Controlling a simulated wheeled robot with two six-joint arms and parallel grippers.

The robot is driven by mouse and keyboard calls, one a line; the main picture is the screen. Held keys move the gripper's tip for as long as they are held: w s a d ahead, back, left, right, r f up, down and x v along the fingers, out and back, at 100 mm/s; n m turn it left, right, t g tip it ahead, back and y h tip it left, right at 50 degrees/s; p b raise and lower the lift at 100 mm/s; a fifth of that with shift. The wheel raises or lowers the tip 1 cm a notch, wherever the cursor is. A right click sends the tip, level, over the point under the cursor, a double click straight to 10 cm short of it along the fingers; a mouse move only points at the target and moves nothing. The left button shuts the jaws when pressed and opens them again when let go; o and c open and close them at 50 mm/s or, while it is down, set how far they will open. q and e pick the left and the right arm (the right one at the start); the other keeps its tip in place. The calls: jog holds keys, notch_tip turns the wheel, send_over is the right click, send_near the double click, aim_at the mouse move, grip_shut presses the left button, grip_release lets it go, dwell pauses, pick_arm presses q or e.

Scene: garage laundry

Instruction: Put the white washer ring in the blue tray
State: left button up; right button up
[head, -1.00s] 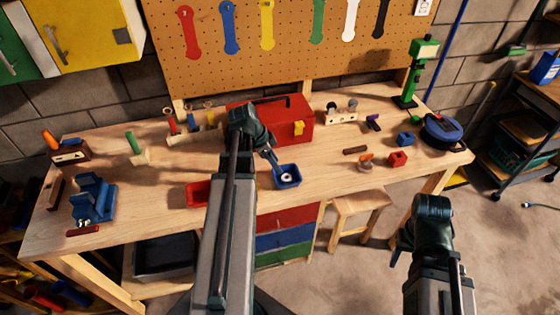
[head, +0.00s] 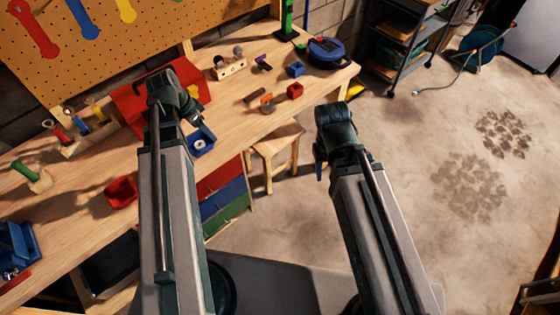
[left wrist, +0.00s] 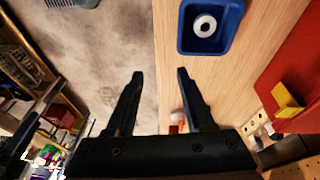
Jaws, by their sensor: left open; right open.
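The white washer ring (left wrist: 205,25) lies inside the blue tray (left wrist: 233,46), on its floor, in the left wrist view. The tray (head: 208,150) also shows in the head view, near the front edge of the workbench, with the ring (head: 199,143) in it. My left gripper (left wrist: 160,72) is open and empty, its fingertips apart from the tray. In the head view the left gripper's wrist is just up and left of the tray, its fingers partly hidden. My right gripper (head: 320,168) is away from the bench, over the floor; its jaws are barely visible.
A red toolbox (head: 150,100) stands behind my left gripper. A red tray (head: 121,192) sits left of the blue one. A red block (head: 295,90), a small blue bin (head: 296,69) and a wooden stool (head: 275,150) are to the right. Open floor lies further right.

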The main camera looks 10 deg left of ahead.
pick_arm(q)
jog(key=s+d+n+g+y, duration=0.1)
jog(key=s+d, duration=0.3)
jog(key=d, duration=0.9)
jog(key=s+d+n+g+y, duration=0.1)
jog(key=s+d, duration=0.3)
jog(key=d, duration=0.9)
jog(key=shift+f+n+y, duration=0.35)
jog(key=shift+n+y, duration=0.25)
jog(key=shift+y, duration=0.3)
